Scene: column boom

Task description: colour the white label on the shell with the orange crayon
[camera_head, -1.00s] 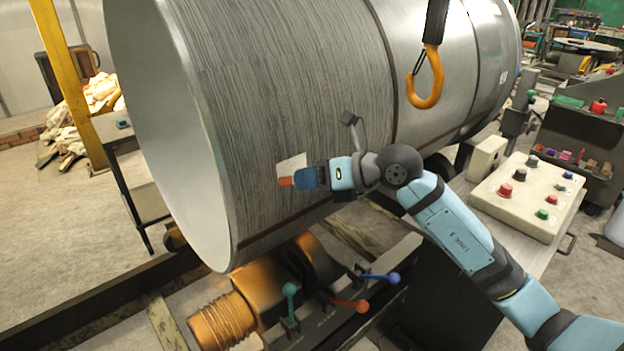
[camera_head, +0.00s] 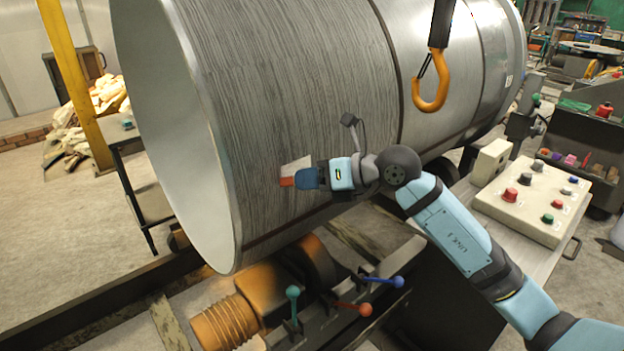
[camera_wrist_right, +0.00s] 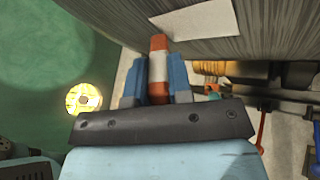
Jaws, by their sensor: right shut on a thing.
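The shell is a large grey metal cylinder (camera_head: 290,90) lying on its side, its open end toward the left. The white label (camera_head: 299,164) is on its lower near side; it also shows at the top of the right wrist view (camera_wrist_right: 205,17). I see no orange on its visible part. My right gripper (camera_head: 302,179) is shut on the orange crayon (camera_head: 287,182). In the right wrist view the crayon (camera_wrist_right: 158,44) shows a white band between the blue fingers. Its tip is beside the label's lower left edge; I cannot tell whether it touches. My left gripper is not in view.
An orange hook (camera_head: 431,88) hangs in front of the shell. Below the shell are an orange roller drive and teal, red and blue levers (camera_head: 384,281). A button panel (camera_head: 533,200) stands at right. A yellow post (camera_head: 75,80) stands at left, with open floor before it.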

